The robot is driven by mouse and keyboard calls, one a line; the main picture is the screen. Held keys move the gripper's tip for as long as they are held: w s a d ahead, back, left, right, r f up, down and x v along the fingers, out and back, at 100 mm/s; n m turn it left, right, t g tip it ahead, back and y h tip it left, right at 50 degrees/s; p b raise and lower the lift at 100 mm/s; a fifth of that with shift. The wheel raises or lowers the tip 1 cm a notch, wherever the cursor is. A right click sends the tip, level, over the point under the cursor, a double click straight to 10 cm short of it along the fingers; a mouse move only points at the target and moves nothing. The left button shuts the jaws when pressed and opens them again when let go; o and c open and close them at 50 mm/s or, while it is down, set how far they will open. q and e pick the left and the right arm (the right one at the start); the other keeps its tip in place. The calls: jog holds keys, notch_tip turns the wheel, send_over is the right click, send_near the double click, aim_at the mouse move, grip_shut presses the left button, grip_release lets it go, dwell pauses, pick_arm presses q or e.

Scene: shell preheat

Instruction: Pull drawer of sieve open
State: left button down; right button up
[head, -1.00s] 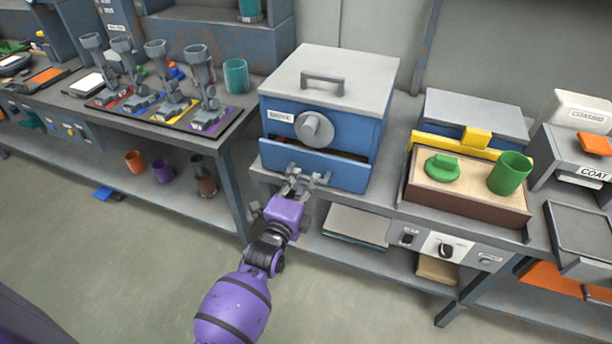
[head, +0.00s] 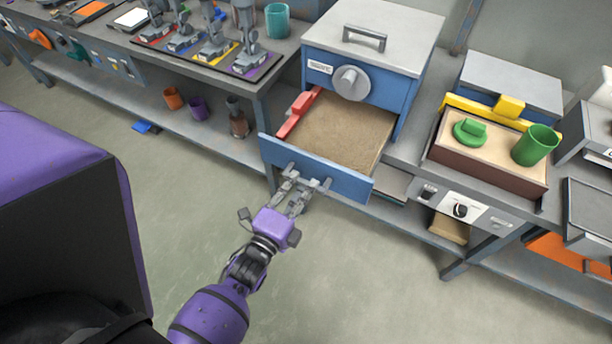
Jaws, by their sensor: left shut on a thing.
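The sieve (head: 371,36) is a blue box with a grey lid, a top handle and a round grey knob on its front. Its drawer (head: 335,177) is pulled far out toward me and shows a sandy brown bed (head: 342,130) inside. A red piece (head: 297,114) lies along the drawer's left side. My left gripper (head: 297,186) is shut on the drawer handle (head: 318,183) at the middle of the drawer front. The fingers partly hide the handle. My right gripper is not in view.
Right of the sieve stands a brown sand box (head: 480,178) with a green knobbed piece (head: 470,132) and a green cup (head: 536,145). Left is a bench with several grey tools on coloured mats and a teal cup (head: 277,21). The floor (head: 200,230) before the drawer is clear.

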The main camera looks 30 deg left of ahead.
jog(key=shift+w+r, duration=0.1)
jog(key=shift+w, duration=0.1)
pick_arm(q)
jog(key=c, duration=1.8)
grip_release()
jog(key=shift+s, duration=0.15)
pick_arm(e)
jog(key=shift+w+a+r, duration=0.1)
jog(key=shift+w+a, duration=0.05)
pick_arm(q)
jog(key=s, duration=1.2)
jog(key=shift+a, duration=0.2)
jog(key=shift+w, duration=0.1)
